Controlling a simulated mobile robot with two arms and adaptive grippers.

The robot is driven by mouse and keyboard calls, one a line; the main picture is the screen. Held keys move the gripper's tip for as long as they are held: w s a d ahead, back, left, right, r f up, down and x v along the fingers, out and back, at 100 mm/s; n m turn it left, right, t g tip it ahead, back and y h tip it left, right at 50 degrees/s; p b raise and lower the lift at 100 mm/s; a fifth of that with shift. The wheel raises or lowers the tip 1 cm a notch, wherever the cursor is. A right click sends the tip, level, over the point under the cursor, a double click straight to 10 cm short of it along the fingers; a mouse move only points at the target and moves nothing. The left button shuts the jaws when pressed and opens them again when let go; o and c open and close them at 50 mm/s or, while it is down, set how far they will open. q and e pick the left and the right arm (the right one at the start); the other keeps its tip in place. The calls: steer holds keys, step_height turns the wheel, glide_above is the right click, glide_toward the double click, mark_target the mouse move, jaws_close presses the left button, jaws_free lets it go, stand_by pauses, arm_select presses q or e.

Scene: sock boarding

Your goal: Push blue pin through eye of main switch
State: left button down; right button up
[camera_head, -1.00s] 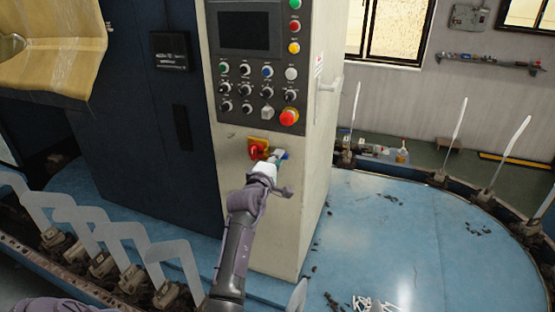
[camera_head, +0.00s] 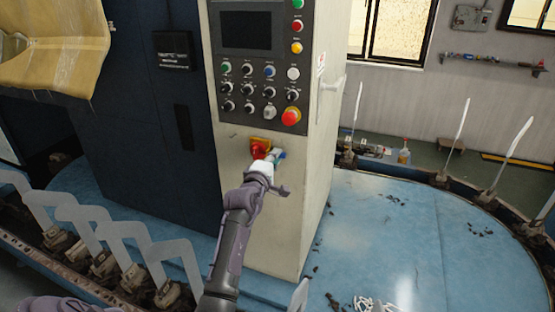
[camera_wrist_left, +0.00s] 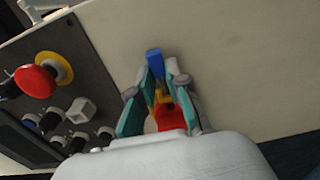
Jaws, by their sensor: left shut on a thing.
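The main switch, a red knob on a yellow plate, sits low on the cream cabinet front in the head view (camera_head: 259,147). In the left wrist view its red part (camera_wrist_left: 170,117) shows between my fingers, with yellow beside it. My left gripper (camera_head: 274,158) is at the switch's right side. In the left wrist view its teal-padded fingers (camera_wrist_left: 157,88) are shut on the blue pin (camera_wrist_left: 153,62), whose blue end sticks out past the fingertips. The blue also shows small in the head view (camera_head: 282,154). The eye is hidden, so I cannot tell whether the pin is in it.
The control panel with buttons and a red emergency stop (camera_head: 291,116) is above the switch. A row of grey sock boards (camera_head: 130,236) stands at lower left. The blue round deck (camera_head: 400,245) to the right is mostly bare, with white scraps near the front.

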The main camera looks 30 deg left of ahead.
arm_select(q)
steer(key=shift+s+a, duration=0.2)
steer(key=shift+a, duration=0.6)
steer(key=shift+a, duration=0.1)
steer(key=c, duration=1.1)
jaws_free()
steer(key=shift+o, duration=0.2)
steer(key=shift+s+a, duration=0.1)
steer(key=shift+a, duration=0.1)
steer(key=v, duration=1.2)
steer(key=shift+a, duration=0.1)
steer(key=shift+c, duration=0.4)
